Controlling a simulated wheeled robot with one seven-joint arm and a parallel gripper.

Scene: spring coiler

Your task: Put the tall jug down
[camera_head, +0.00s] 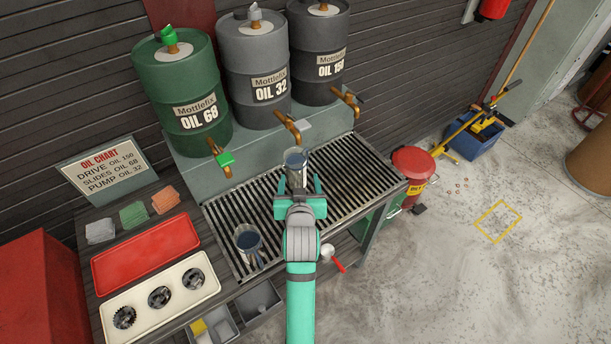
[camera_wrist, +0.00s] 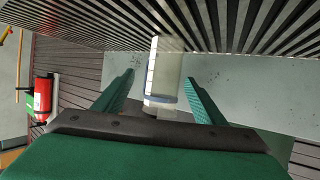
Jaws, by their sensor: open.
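The tall jug (camera_head: 296,158) stands upright on the slatted drip grate (camera_head: 352,166), just in front of the middle drum's brass tap. It has dark liquid at its top. My gripper (camera_head: 301,186) is open right at the jug, on the near side. In the wrist view, the pale jug (camera_wrist: 164,72) shows between the two open green fingers (camera_wrist: 159,78), with a visible gap on each side. The wrist picture is upside down, with the grate (camera_wrist: 230,25) at its top. My gripper hides the jug's lower part in the head view.
A wider jug (camera_head: 248,240) with dark liquid stands at the grate's near left. Brass taps hang from the green drum (camera_head: 183,90), the grey drum (camera_head: 255,75) and the dark drum (camera_head: 320,60) behind. A red tray (camera_head: 145,253) lies left. The grate's right side is clear.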

